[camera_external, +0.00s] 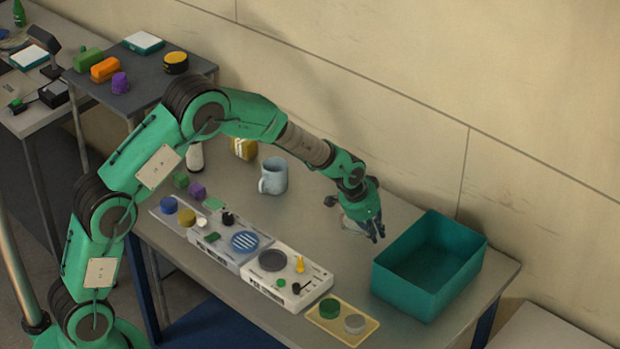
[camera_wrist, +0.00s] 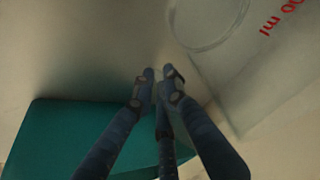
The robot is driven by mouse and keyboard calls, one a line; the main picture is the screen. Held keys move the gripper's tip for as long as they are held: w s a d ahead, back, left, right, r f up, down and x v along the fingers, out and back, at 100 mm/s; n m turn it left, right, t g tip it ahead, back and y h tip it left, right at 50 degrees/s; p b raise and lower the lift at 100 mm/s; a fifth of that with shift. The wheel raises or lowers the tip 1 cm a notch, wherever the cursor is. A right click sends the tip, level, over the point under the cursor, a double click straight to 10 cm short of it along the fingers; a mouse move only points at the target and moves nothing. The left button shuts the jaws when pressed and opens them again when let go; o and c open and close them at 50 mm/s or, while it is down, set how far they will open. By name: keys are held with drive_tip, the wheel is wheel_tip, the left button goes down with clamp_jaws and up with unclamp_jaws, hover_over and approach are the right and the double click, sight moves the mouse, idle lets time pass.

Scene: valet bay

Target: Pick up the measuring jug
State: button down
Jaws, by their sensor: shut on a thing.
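The measuring jug is clear, with red "ml" lettering. It fills the upper right of the wrist view (camera_wrist: 225,60), close to the camera. In the external view the jug (camera_external: 351,222) is a faint see-through shape just left of my gripper (camera_external: 376,232), partly hidden by it. My gripper points down at the right part of the table, left of the teal bin. In the wrist view its fingers (camera_wrist: 158,80) are close together at the jug's edge, shut on the jug. The exact grip point is hard to make out, and I cannot tell whether the jug touches the table.
The open teal bin (camera_external: 430,265) stands right of my gripper. A light blue mug (camera_external: 272,176) stands to the left. White panels with knobs (camera_external: 285,275) and a yellow tray (camera_external: 342,322) line the front edge. A wall runs behind the table.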

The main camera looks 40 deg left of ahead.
drive_tip(key=shift+r, duration=0.2)
drive_tip(key=shift+r+p, duration=0.9)
drive_tip(key=shift+r, duration=3.85)
drive_tip(key=shift+r, duration=0.1)
